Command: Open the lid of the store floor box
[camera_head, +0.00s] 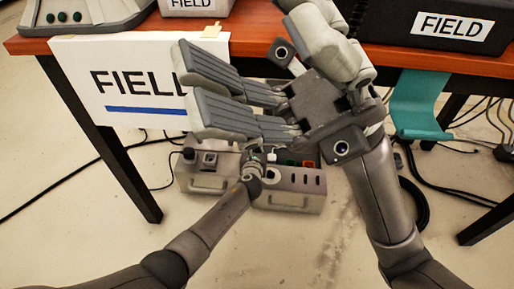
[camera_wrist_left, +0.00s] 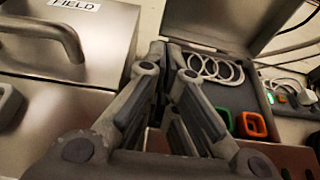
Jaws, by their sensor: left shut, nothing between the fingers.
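In the left wrist view, a grey floor box (camera_wrist_left: 272,135) has its lid (camera_wrist_left: 243,22) standing raised. Pale rings and green and orange items show inside; no store label is readable. In the head view this box (camera_head: 292,201) is on the floor under the table, its upper part hidden by my right gripper. My left gripper (camera_wrist_left: 168,52) is shut and empty, in front of the open box. In the head view my left gripper (camera_head: 264,158) is small and partly covered. My right gripper (camera_head: 188,85) is raised near the camera, fingers apart, empty.
A closed metal box (camera_wrist_left: 75,110) with a handle and FIELD label is left of the open one. The table (camera_head: 240,38) stands above, with a hanging FIELD sign (camera_head: 85,75) and a black FIELD box (camera_head: 390,20). Cables and a power strip (camera_wrist_left: 290,98) lie at right.

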